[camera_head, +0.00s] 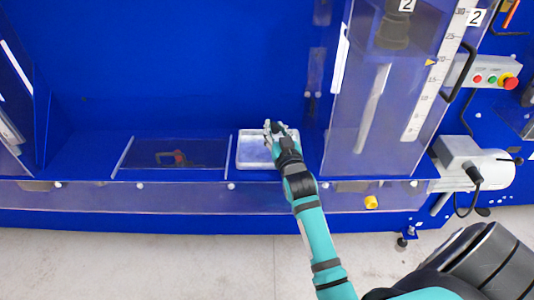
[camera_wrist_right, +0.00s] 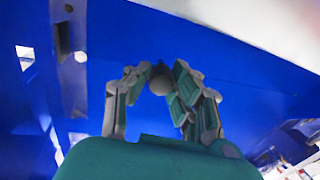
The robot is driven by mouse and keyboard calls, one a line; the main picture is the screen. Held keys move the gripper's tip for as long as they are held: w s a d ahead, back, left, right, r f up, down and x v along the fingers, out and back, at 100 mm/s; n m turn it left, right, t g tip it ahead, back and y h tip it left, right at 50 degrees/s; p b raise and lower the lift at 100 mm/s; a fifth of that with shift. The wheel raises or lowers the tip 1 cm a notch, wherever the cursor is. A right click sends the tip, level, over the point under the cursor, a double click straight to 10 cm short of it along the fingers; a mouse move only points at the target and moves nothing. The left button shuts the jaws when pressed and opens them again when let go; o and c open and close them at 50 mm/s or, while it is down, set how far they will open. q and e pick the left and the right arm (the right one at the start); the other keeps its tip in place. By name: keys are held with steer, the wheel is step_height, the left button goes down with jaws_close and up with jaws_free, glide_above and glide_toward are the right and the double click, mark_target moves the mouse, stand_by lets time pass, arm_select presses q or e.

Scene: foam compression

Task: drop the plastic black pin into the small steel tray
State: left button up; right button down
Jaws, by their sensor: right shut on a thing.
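The small steel tray (camera_head: 252,163) is a shallow, pale rectangular tray on the blue ledge, in the middle of the head view. My right gripper (camera_head: 275,128) is over the tray's back right part and hides some of it. In the wrist view my right gripper (camera_wrist_right: 162,75) has its fingers closed around a dark, rounded end, which I take to be the black pin (camera_wrist_right: 160,82). The rest of the pin is hidden, and in the head view I cannot make it out. My left gripper is out of view.
A clear panel (camera_head: 372,100) with a scale stands just right of the tray. Left of the tray is a flat, dark-looking panel (camera_head: 207,153) with a small red item (camera_head: 180,157) at it. A clear strip (camera_head: 100,196) runs along the ledge's front.

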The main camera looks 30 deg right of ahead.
steer(key=c, duration=1.1)
jaws_free()
steer(key=shift+o, duration=0.2)
steer(key=v, duration=1.2)
